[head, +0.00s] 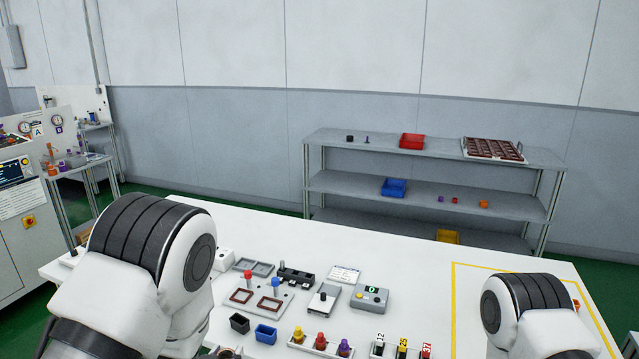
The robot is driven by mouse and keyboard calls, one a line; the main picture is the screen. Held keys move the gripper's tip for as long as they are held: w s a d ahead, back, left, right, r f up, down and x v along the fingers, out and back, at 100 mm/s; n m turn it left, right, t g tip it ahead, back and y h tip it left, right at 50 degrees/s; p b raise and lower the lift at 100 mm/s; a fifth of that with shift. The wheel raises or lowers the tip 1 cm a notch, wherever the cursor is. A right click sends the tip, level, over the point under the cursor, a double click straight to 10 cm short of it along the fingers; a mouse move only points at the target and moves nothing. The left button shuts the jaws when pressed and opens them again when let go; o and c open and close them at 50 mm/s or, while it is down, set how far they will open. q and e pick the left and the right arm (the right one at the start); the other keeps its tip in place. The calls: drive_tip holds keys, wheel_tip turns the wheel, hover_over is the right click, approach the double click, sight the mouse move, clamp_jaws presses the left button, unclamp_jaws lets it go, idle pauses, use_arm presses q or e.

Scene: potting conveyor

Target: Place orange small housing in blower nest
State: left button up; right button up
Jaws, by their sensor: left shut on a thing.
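My left arm (150,245) fills the lower left. An orange piece (483,204) lies on the middle shelf. A pale fixture plate (258,313) on the table has two square dark-red frames and a red and a blue knob. I cannot tell which fixture is the blower nest.
A grey shelf rack (436,189) stands behind. The right table area inside the yellow outline looks mostly clear.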

use_arm(q)
drive_tip(key=shift+s+a+r, duration=0.15)
drive_tip(key=shift+s+a, duration=0.1)
drive_tip(key=shift+s, duration=0.4)
drive_tip(key=shift+s+a+r, duration=0.1)
drive_tip(key=shift+s+a, duration=0.1)
drive_tip(key=shift+s, duration=0.4)
drive_tip(key=d+x, duration=0.1)
drive_tip(key=x, duration=1.1)
drive_tip(key=shift+f, duration=0.4)
drive_tip(key=shift+w, duration=0.1)
